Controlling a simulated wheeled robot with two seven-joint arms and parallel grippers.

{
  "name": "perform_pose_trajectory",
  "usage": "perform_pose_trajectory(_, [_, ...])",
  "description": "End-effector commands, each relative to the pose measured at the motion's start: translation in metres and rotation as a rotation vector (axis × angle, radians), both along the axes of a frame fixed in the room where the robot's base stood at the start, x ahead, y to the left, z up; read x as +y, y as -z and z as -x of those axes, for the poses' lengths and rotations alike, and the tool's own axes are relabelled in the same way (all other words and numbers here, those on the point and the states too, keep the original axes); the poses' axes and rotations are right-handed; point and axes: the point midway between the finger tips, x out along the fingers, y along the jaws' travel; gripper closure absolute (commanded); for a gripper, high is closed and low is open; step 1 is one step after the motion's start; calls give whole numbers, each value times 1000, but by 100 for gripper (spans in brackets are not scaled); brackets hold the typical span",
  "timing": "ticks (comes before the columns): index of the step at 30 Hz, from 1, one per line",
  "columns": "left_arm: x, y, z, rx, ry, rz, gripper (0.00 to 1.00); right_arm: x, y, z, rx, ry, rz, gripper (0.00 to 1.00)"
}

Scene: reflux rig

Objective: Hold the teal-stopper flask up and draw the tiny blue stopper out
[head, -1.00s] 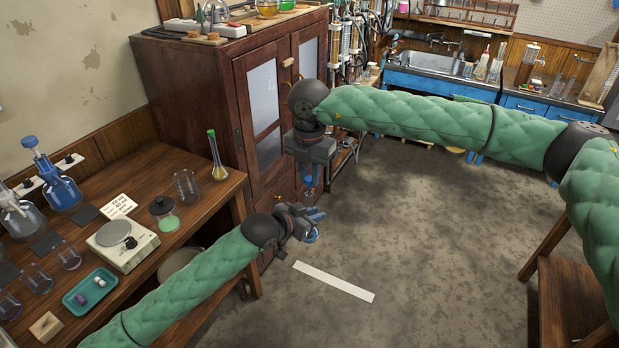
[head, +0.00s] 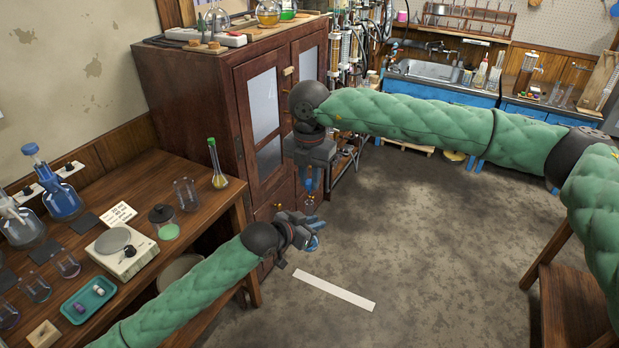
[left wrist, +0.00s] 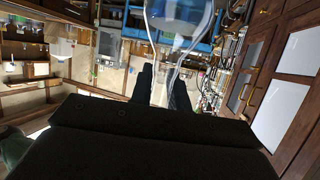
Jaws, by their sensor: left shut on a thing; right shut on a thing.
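My left gripper (head: 312,237) is in front of the cabinet, above the floor, shut on a clear glass flask (left wrist: 178,42). In the left wrist view, the glass runs up from between the dark fingers, with a wider clear part at the top edge. My right gripper (head: 310,190) points down just above the left one. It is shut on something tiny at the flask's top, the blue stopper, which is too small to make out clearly. I cannot tell whether the stopper is still in the neck.
The wooden bench (head: 200,228) at the left carries a yellow flask with a green stopper (head: 217,165), a balance (head: 122,250), a teal tray (head: 88,300) and blue-stoppered glassware (head: 62,198). A tall wooden cabinet (head: 195,100) stands behind my grippers.

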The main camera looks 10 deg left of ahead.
Motion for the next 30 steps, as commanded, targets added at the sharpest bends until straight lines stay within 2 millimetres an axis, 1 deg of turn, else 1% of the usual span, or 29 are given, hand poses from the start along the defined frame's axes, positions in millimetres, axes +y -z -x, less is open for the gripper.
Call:
perform_pose_trajectory(1, [0,5,0,0,0,0,100,0,3,0,0,0,0,100])
perform_pose_trajectory(5, [0,12,0,0,0,0,100,0,3,0,0,0,-1,100])
perform_pose_trajectory(14, [1,11,0,0,0,0,100,0,0,0,0,0,0,100])
perform_pose_trajectory(17, [8,10,-3,-1,0,-2,100,0,-2,0,0,0,0,100])
perform_pose_trajectory(30, [52,11,-18,0,-1,-2,100,0,-5,0,0,0,0,100])
